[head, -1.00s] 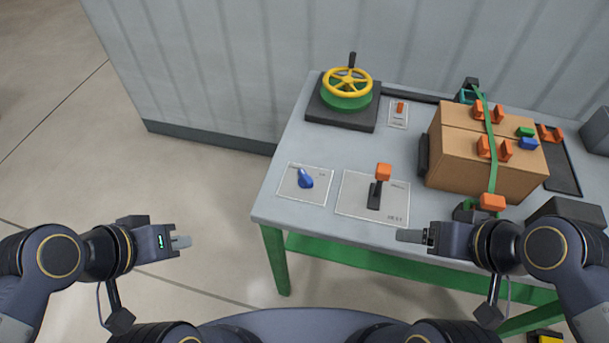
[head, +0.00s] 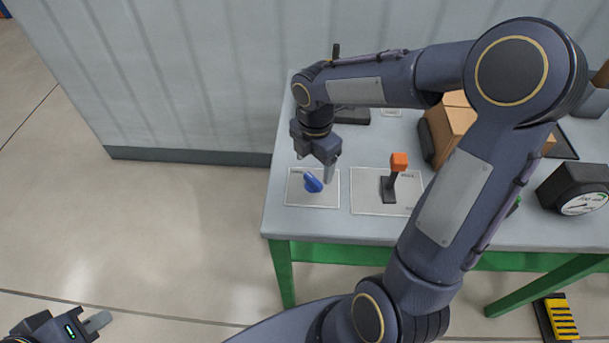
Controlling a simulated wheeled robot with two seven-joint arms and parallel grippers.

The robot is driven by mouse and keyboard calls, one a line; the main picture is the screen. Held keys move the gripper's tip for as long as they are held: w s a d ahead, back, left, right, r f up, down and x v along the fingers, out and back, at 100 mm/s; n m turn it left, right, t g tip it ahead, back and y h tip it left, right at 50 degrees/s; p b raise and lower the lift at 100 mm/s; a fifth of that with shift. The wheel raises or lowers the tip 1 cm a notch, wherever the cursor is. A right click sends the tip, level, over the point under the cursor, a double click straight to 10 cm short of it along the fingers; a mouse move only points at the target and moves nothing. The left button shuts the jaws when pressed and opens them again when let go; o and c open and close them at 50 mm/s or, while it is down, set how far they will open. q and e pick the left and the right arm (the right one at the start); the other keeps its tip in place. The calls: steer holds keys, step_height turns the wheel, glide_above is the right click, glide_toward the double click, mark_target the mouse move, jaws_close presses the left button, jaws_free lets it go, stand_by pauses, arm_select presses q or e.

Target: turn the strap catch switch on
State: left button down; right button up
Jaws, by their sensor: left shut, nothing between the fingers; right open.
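A blue turning knob (head: 313,183) sits on a pale labelled plate (head: 292,194) near the table's front left corner; its lettering is too small to read. My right gripper (head: 316,165) points down just above and behind the knob, open, with one finger at the knob's right side. I cannot tell whether it touches the knob. My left gripper (head: 97,321) is shut and empty, low at the left, away from the table.
A lever with an orange head (head: 399,161) stands on a plate right of the knob. My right arm hides much of the handwheel and the cardboard box (head: 449,133). A black gauge (head: 578,190) stands at the right. A yellow-and-black pedal (head: 558,317) is on the floor.

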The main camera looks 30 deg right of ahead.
mark_target(313, 179)
step_height(313, 179, down, 6)
steer(key=shift+r, duration=0.25)
steer(key=c, duration=1)
